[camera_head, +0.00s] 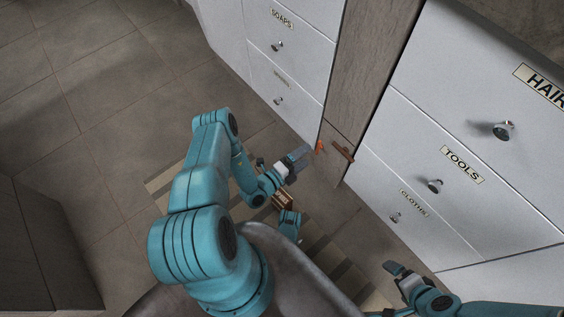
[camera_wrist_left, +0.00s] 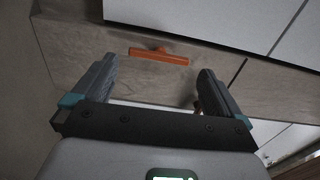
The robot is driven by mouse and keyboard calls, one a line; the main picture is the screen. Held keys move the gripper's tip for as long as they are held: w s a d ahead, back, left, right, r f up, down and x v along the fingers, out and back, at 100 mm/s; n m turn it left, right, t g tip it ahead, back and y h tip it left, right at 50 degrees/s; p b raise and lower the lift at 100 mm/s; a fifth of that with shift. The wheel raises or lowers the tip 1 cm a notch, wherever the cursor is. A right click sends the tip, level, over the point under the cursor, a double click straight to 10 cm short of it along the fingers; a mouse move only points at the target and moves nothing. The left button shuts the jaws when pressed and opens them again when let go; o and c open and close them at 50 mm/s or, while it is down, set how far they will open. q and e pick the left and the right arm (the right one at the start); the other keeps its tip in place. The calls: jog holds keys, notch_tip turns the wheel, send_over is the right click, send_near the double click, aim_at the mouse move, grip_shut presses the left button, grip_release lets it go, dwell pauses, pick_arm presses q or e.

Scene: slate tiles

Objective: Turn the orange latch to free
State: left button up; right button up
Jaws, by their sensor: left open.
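The orange latch (camera_head: 320,146) is a small bar on the narrow wooden panel between the white drawer fronts. In the left wrist view the latch (camera_wrist_left: 160,57) lies nearly level across the picture, with a small raised part near its middle. My left gripper (camera_head: 299,156) is just left of the latch in the head view. In the left wrist view its two fingers (camera_wrist_left: 155,78) are spread with nothing between them, and the latch shows beyond the gap, apart from both fingertips. My right gripper (camera_head: 400,276) is low at the right, away from the latch; its jaw opening is unclear.
A dark reddish-brown bar (camera_head: 342,150) sticks out beside the latch. White drawers with round knobs flank the wooden panel (camera_head: 345,115), including the drawer labelled TOOLS (camera_head: 435,186). A small brown object (camera_head: 283,200) is below my left gripper. Tiled floor (camera_head: 110,90) is open at left.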

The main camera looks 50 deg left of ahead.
pick_arm(q)
jog(key=s, duration=1.2)
jog(key=shift+a, duration=0.45)
